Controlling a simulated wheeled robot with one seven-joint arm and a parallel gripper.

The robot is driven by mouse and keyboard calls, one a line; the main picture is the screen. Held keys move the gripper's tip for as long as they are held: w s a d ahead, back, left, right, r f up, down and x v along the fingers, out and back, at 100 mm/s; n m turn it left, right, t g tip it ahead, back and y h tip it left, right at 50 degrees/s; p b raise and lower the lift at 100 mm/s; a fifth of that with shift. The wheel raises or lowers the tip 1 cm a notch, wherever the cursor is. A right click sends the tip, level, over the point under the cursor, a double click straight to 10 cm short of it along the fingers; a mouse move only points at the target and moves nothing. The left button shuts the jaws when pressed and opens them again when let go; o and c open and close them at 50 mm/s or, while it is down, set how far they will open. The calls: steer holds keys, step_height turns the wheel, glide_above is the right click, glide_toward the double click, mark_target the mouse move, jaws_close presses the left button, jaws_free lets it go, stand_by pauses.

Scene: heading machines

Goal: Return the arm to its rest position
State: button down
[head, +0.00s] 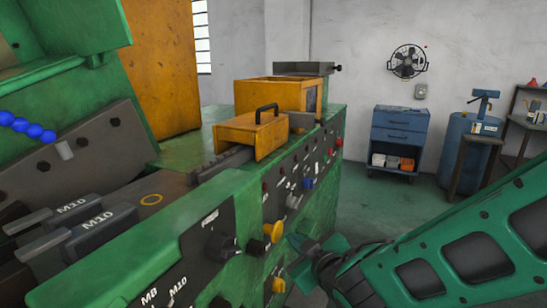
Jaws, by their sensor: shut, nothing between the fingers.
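My green arm (455,250) reaches in from the lower right of the head view. Its dark end, with my gripper (296,241), is low beside the front panel of the green machine (335,125). The gripper is shut and empty, and its fingers are small and partly hidden in this view. The tip is just right of a yellow knob (273,232) on the panel. I cannot tell whether it touches the panel.
The panel carries several knobs and switches. Grey M10 blocks (105,232) and an orange handled box (252,133) sit on the machine. A blue cabinet (399,140), a blue drum (460,140) and a bench (472,150) stand behind. Open floor (375,195) lies between.

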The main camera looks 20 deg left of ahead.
steer(key=w+d+m+h, duration=0.2)
steer(key=w+d+h, duration=0.15)
steer(key=d, duration=0.45)
steer(key=w+d+m+h, duration=0.2)
steer(key=w+d, duration=0.2)
steer(key=d, duration=0.5)
steer(key=s+d+f+m+g+h, duration=0.15)
steer(key=d+m+h, duration=0.4)
steer(key=d, duration=1.55)
steer(key=s+d+m+g, duration=0.55)
steer(key=s+d, duration=0.75)
steer(key=d, duration=0.3)
steer(key=s+d+m+g, duration=0.2)
steer(key=s, duration=0.7)
steer(key=s+d+r+m+g+y, duration=0.1)
steer(key=s+d+m+g, duration=0.1)
steer(key=s, duration=0.7)
steer(key=shift+s+m, duration=0.25)
steer(key=shift+m, duration=0.45)
